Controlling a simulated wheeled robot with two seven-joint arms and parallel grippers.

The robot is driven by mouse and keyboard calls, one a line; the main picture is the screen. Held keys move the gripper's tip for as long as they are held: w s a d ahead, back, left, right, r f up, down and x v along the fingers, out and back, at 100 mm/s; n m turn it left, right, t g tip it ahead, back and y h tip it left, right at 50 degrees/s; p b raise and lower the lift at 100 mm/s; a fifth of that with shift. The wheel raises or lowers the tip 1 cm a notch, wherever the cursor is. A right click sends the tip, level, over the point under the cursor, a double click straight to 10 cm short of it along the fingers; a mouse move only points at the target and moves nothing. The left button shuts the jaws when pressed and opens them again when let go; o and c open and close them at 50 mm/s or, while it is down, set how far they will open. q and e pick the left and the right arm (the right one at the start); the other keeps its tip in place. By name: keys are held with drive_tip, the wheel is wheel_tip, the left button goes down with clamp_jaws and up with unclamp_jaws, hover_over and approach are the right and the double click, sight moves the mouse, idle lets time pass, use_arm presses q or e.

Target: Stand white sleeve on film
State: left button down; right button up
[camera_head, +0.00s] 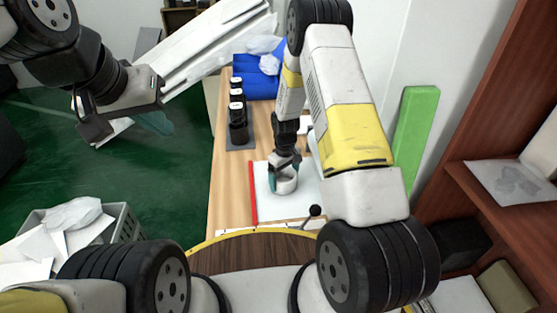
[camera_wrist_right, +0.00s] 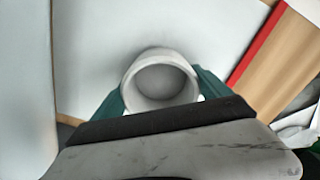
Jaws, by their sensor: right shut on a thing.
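The white sleeve (camera_head: 286,185) is a short hollow cylinder over the white film sheet (camera_head: 307,203) on the wooden table. In the right wrist view the sleeve (camera_wrist_right: 160,80) shows its round open end, upright between the green fingers. My right gripper (camera_head: 285,172) is shut on the sleeve. I cannot tell whether the sleeve's base touches the film (camera_wrist_right: 210,35). My left gripper (camera_head: 120,125) is off to the left, away from the table over the green floor; its fingers are too unclear to tell open from shut.
Several black bottles (camera_head: 237,112) stand in a dark holder left of the film. A red strip (camera_head: 253,193) runs along the film's left edge. A black-knobbed lever (camera_head: 314,211) is in front. Blue bins (camera_head: 258,82) stand at the back. A grey crate (camera_head: 127,222) sits at lower left.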

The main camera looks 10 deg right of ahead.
drive_tip(key=o, duration=1.2)
drive_tip(key=shift+f, duration=0.1)
drive_tip(key=shift+c, duration=0.2)
drive_tip(key=s+d+r+m+t+y, duration=0.1)
drive_tip(key=s+r, duration=0.3)
drive_tip(key=r, duration=1.2)
drive_tip(key=s+r+m+t, duration=0.2)
drive_tip(key=s+r, duration=0.1)
drive_tip(key=r, duration=1.3)
drive_tip(key=s+r+m+t, duration=0.1)
drive_tip(key=s+r, duration=0.4)
drive_tip(key=s, duration=0.4)
drive_tip(key=s+d+r+m+t+y, duration=0.1)
drive_tip(key=s+r+m+t, duration=0.1)
drive_tip(key=s+r, duration=0.4)
drive_tip(key=shift+s, duration=1.9)
